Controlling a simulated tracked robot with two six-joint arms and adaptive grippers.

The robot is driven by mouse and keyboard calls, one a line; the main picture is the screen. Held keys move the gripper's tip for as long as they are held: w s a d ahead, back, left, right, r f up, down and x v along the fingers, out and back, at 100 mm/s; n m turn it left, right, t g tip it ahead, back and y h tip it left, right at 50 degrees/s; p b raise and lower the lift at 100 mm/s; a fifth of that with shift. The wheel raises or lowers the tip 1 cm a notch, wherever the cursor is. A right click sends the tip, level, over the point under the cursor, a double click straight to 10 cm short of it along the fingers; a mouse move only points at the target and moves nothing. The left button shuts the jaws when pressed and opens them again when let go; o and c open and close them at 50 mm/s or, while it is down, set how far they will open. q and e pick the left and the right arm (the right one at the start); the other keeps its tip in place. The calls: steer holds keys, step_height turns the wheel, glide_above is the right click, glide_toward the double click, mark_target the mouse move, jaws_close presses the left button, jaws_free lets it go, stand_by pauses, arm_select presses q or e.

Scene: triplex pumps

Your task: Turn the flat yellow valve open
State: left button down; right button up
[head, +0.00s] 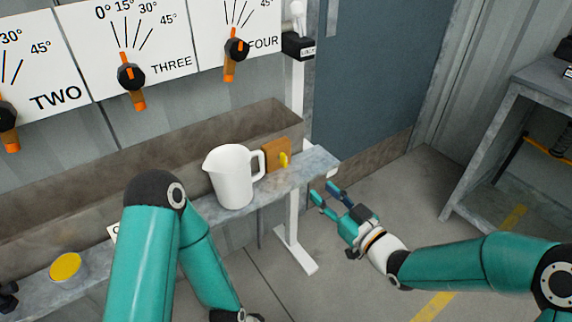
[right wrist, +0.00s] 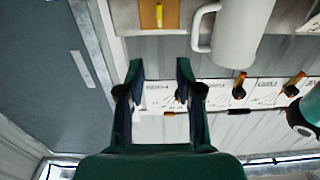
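The flat yellow valve (head: 284,160) is a small upright yellow piece on a brown-orange block (head: 272,151). The block stands on the metal ledge, just right of a white jug. In the right wrist view the yellow piece (right wrist: 159,15) and its block (right wrist: 149,14) show at the top, beyond the fingertips. My right gripper (head: 323,191) is open and empty, off the right end of the ledge, to the right of the valve and apart from it. Its two spread fingers (right wrist: 160,68) show in the right wrist view.
The white jug (head: 231,177) stands close left of the block. A yellow-topped round item (head: 66,268) sits on the ledge (head: 314,166) at far left. Angle panels with orange-and-black handles (head: 131,76) hang above. A grey bench (head: 530,85) stands right, with open floor between.

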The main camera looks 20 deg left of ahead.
mark_target(286, 158)
steer(key=x, duration=1.6)
steer(key=shift+d, duration=0.1)
jaws_close()
